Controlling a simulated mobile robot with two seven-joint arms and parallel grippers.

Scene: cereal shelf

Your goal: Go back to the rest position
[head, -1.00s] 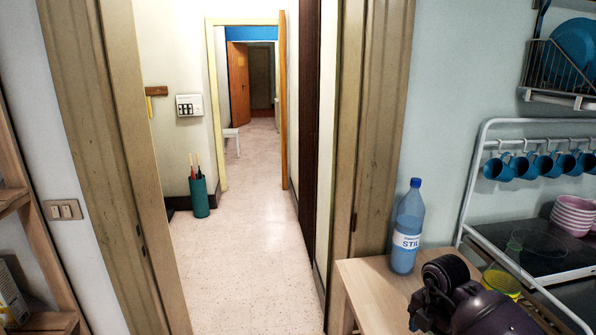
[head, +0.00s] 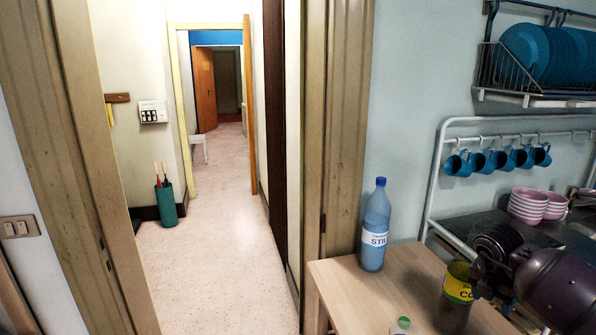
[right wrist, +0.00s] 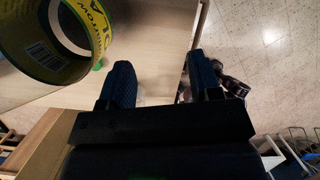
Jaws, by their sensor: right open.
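My right arm comes in from the lower right in the head view, with its dark right gripper (head: 480,275) just right of a yellow can (head: 458,282) on the wooden table (head: 345,285). In the right wrist view the two blue-black fingers (right wrist: 162,82) are apart with nothing between them. The can (right wrist: 88,62) shows there at the upper left, outside the fingers. My left gripper is not in view.
A blue water bottle (head: 375,228) stands at the table's back edge. A green-capped item (head: 402,325) shows at the bottom. Pink bowls (head: 528,205), hanging blue mugs (head: 458,164) and a plate rack (head: 515,75) are at right. The doorway floor (head: 215,235) is clear.

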